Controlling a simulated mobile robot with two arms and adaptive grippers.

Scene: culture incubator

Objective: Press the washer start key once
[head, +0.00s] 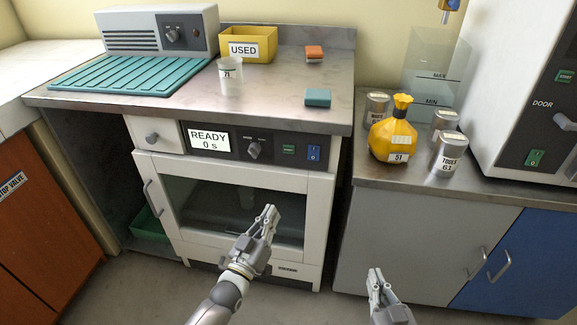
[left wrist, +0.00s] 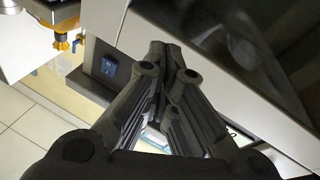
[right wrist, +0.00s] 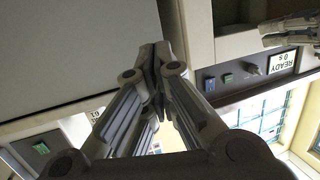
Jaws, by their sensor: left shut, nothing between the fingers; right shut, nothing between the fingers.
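The washer (head: 318,190) stands under the steel counter, its glass door shut. Its dark panel has a display (head: 209,141) reading "READY 0 s", a knob (head: 253,149), a small green start key (head: 288,149) and a blue switch (head: 313,153). In the right wrist view the start key (right wrist: 228,79) shows beside the blue switch (right wrist: 210,84). My left gripper (head: 270,210) is shut and empty, in front of the washer door, below the panel and apart from the key. My right gripper (head: 374,273) is shut and empty, low in front of the grey cabinet. The left wrist view shows the blue switch (left wrist: 109,67).
The counter above holds a white cup (head: 230,78), a yellow "USED" bin (head: 247,44) and a teal block (head: 317,97). At right, a yellow bottle (head: 392,138) stands among metal canisters. A white appliance with its own green start key (head: 565,76) is at far right.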

